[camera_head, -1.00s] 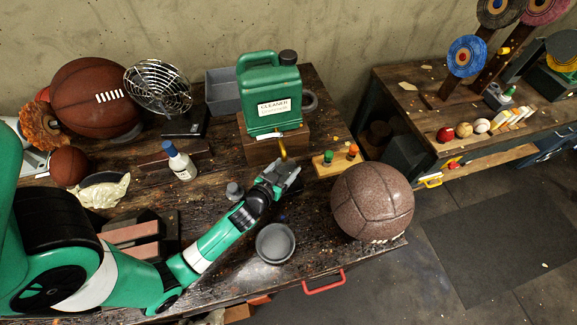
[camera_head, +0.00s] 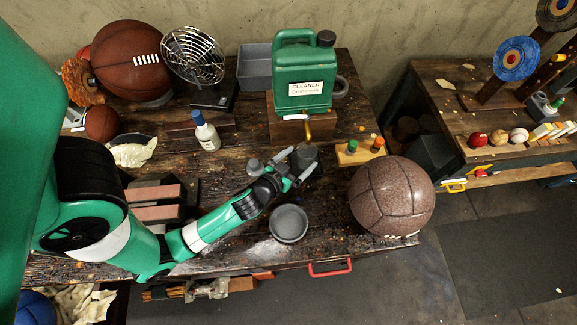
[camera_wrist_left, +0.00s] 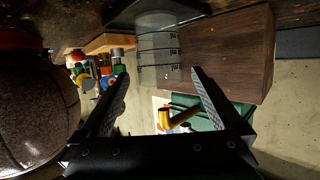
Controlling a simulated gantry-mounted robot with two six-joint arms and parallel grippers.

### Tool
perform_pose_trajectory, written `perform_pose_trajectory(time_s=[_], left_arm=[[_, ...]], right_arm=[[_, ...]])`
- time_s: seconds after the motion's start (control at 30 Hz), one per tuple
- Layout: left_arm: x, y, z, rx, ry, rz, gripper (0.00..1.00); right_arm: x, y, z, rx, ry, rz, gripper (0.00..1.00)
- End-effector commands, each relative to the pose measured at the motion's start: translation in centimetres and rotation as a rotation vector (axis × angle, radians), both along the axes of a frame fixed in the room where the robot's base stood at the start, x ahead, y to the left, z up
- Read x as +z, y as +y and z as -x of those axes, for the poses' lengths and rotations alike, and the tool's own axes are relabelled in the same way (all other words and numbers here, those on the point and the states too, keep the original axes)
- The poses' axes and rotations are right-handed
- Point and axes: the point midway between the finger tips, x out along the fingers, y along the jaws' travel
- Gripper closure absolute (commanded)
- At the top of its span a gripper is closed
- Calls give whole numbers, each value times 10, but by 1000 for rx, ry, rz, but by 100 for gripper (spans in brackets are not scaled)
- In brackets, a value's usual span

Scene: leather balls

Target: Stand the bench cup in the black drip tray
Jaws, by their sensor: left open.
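The bench cup is a grey see-through cup with dark markings (camera_wrist_left: 160,52) in the left wrist view, which looks upside down. It appears upright in the black drip tray (camera_wrist_left: 188,13), under the yellow spout. In the head view the cup (camera_head: 304,157) is a small dark shape just beyond my left fingertips, and the tray is mostly hidden. My left gripper (camera_head: 299,169) is open; in the wrist view its fingers (camera_wrist_left: 160,75) are spread to either side of the cup's line, with no visible grip on it. My right gripper is out of view.
The green cleaner jug (camera_head: 304,82) stands on a wooden block (camera_head: 288,127) behind the cup. A brown ball (camera_head: 392,196) and a small wooden rack (camera_head: 360,153) are to the right. A grey bowl (camera_head: 289,223) sits in front, and a white bottle (camera_head: 206,133) is left.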

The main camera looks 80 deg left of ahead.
Motion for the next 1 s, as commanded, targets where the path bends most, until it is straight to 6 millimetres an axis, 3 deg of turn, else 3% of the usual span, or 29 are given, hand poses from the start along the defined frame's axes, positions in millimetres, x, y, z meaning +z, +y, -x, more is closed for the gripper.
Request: perform_pose_trajectory(time_s=[0.1, 0.3, 0.77, 0.87, 0.97, 1.0], left_arm=[[9, -19, 23, -5, 2, -1, 0], [21, -40, 49, -5, 2, 1, 0], [26, -43, 56, 0, -1, 1, 0], [32, -44, 48, -5, -17, 1, 0], [60, -48, 13, -35, -94, 0, 0], [80, -51, -9, -59, -143, -2, 0]], right_arm=[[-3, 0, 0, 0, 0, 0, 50], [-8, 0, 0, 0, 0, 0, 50], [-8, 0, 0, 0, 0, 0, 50], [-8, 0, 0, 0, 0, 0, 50], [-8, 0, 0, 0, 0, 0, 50], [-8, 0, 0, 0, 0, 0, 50]])
